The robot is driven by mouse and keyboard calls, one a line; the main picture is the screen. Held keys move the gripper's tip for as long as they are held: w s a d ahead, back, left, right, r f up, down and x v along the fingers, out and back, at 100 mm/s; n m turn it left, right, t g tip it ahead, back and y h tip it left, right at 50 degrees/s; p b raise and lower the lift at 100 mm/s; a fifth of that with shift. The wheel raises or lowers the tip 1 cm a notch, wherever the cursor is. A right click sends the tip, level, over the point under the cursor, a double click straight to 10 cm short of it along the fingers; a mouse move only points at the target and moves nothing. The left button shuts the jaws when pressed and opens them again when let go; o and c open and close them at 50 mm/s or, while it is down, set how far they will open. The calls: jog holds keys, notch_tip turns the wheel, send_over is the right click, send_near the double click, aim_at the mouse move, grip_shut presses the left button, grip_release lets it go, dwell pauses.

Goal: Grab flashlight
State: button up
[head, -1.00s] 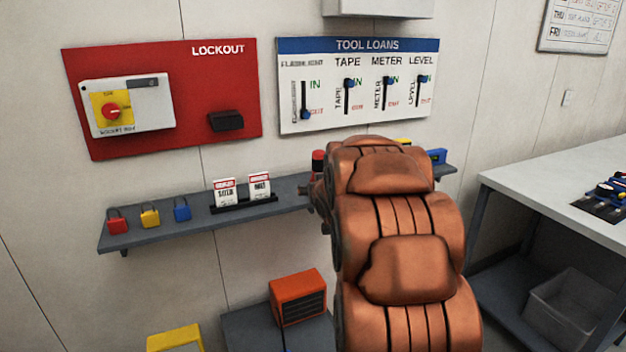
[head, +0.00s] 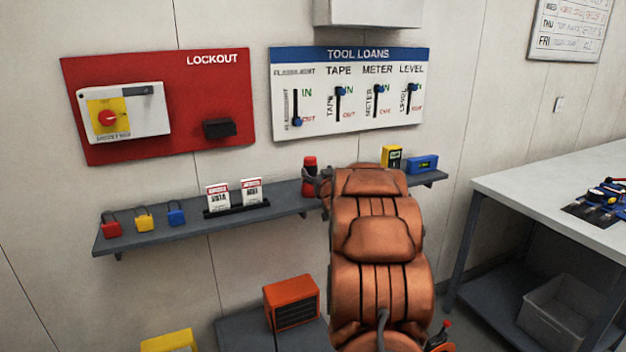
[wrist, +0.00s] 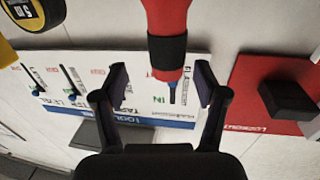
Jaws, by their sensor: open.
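The flashlight (head: 309,172) is red and black and stands upright on the grey wall shelf (head: 190,226). In the wrist view, which is upside down, the red flashlight (wrist: 167,25) with its black band comes in from the top edge. My gripper (wrist: 161,85) is open, with one dark finger to each side of the flashlight's end; no contact shows. In the head view my gripper (head: 322,184) is beside the flashlight, mostly hidden by my copper-coloured arm. On the tool loans board (head: 345,128), the flashlight slider (head: 296,110) is down at OUT.
Tags (head: 234,195) and several padlocks (head: 143,220) are left. A red lockout panel (head: 225,95) is on the wall; a workbench (head: 520,195) stands right.

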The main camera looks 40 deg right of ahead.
aim_at(312, 168)
jog(key=shift+a+p+x, duration=0.15)
jog(key=shift+p+x, duration=0.25)
jog(key=shift+x, duration=0.85)
jog(key=shift+a+p+x, duration=0.2)
jog(key=shift+p+x, duration=0.2)
jog(key=shift+x, duration=0.85)
jog(key=shift+w+r, duration=0.1)
jog(key=shift+w, duration=0.05)
jog(key=shift+c, duration=0.3)
grip_shut()
